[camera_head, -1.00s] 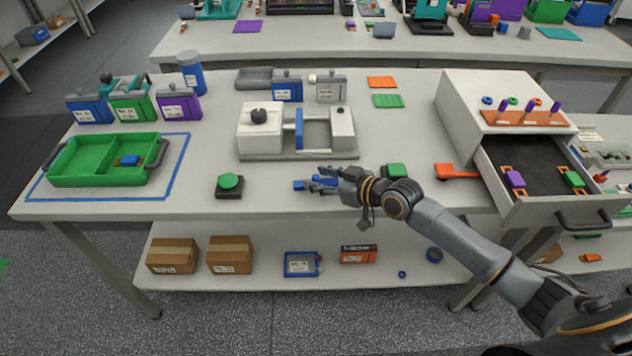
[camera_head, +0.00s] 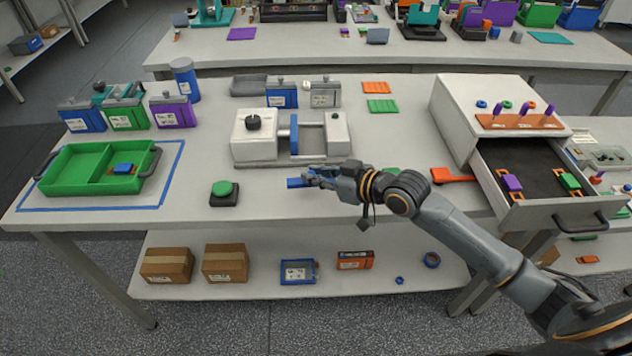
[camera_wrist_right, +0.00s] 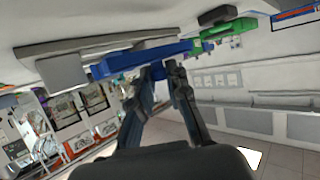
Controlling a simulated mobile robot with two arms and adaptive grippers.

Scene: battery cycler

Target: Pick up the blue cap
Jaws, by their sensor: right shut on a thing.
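The blue cap (camera_head: 295,183) is on or just above the front part of the table, right of the green button; I cannot tell whether it touches the table. My right gripper (camera_head: 312,178) is shut on its right part, which the fingers partly hide. My left gripper is not in view.
The green button (camera_head: 222,188) on a dark base stands left of the cap. A white fixture (camera_head: 262,145) stands behind it. A green tray (camera_head: 83,183) lies at the far left, within a blue outline. An open drawer (camera_head: 548,210) is at the right.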

